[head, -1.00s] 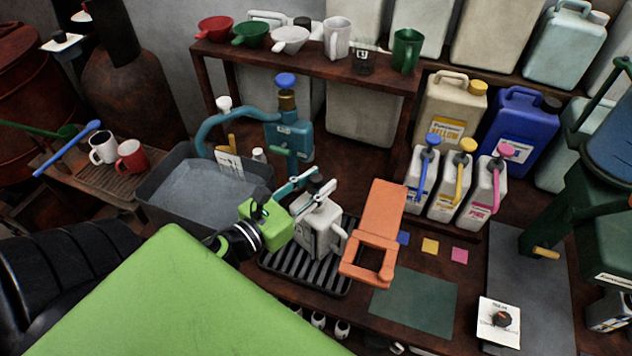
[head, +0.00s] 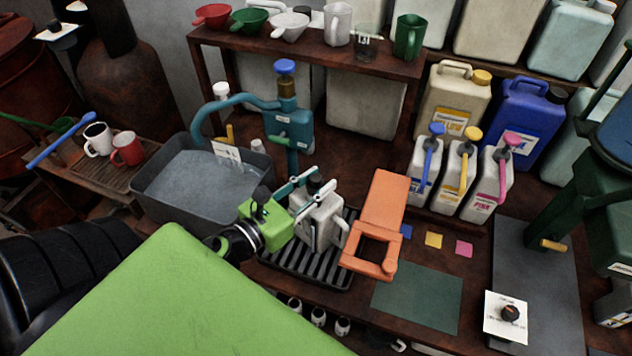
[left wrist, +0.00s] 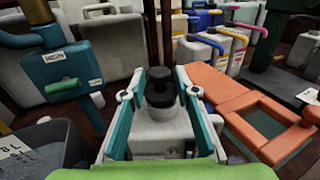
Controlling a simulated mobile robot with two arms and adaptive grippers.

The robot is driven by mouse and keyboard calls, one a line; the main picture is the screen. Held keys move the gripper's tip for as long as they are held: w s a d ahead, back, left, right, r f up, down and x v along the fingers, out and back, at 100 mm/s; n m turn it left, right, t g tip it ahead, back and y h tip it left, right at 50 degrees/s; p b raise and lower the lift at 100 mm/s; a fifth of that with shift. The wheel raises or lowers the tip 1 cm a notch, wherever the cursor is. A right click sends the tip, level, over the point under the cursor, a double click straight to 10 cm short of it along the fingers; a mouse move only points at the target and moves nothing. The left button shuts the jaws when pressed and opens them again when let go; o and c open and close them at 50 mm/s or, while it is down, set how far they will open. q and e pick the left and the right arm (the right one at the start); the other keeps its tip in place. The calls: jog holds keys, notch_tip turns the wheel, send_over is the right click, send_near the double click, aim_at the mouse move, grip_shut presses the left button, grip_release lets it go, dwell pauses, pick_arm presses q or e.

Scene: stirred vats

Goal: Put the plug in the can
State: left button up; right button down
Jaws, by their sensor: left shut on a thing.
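The can (head: 322,226) is a whitish jug with a handle, upright on a black ribbed tray (head: 303,268); its pale top (left wrist: 163,134) shows in the left wrist view. My left gripper (head: 309,178) is over the can's top, its teal fingers pointing away from my green arm. In the left wrist view the left gripper (left wrist: 160,78) is shut on the black plug (left wrist: 161,92), which is upright with a narrow knob and wider base. The plug is at the can's mouth; I cannot tell if it is seated or just above. My right gripper is not in view.
Three pump bottles (head: 460,180) stand behind right. A green mat (head: 418,297) lies clear in front.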

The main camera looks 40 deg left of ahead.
pick_arm(q)
jog(key=shift+f+b, duration=0.45)
jog(key=shift+f, duration=0.05)
dwell(0.4)
jog(key=o, duration=1.4)
jog(key=shift+r, duration=0.15)
jog(key=shift+r+p, duration=3.65)
jog(key=shift+p, duration=0.05)
